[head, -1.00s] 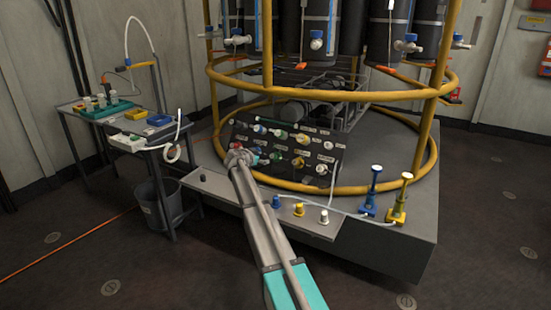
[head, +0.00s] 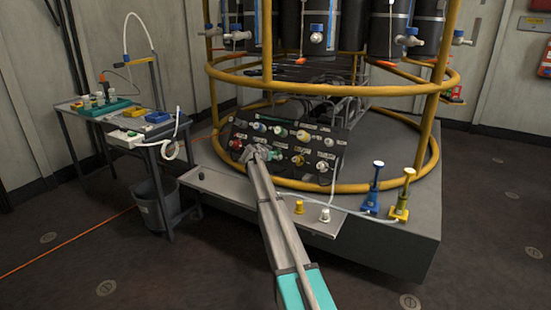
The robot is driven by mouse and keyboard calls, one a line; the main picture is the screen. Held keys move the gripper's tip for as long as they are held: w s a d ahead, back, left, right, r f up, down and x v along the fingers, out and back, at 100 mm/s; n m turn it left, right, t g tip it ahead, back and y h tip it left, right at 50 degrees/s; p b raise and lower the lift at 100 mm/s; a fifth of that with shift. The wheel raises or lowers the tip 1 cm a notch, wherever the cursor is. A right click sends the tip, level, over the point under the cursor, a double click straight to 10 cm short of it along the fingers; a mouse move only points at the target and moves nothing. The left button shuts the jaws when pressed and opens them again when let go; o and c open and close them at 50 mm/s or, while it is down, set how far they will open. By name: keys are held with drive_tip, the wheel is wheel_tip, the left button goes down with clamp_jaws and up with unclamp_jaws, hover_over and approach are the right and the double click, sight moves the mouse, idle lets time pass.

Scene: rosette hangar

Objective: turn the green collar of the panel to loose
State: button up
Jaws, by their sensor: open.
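The dark sloped panel (head: 310,148) stands at the front of the round platform, with two rows of coloured collars and small white labels. A green collar (head: 275,154) shows in its lower row, just right of my gripper's end. My gripper (head: 257,150) is open, in front of the panel's lower row, seen from behind. It covers part of the panel to the left of the lower green collar. I cannot tell if it touches any collar, nor how the collars are turned.
A grey ledge (head: 225,187) runs before the panel, with a yellow knob (head: 299,207) and a white knob (head: 325,215). Blue (head: 374,190) and yellow (head: 402,195) posts stand right. A yellow rail (head: 340,187) circles the platform. A side table (head: 125,150) stands left.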

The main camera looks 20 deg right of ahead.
drive_tip(key=shift+w+d+f, duration=0.25)
drive_tip(key=shift+w+d, duration=0.15)
drive_tip(key=shift+d, duration=0.1)
drive_tip(key=c, duration=1.1)
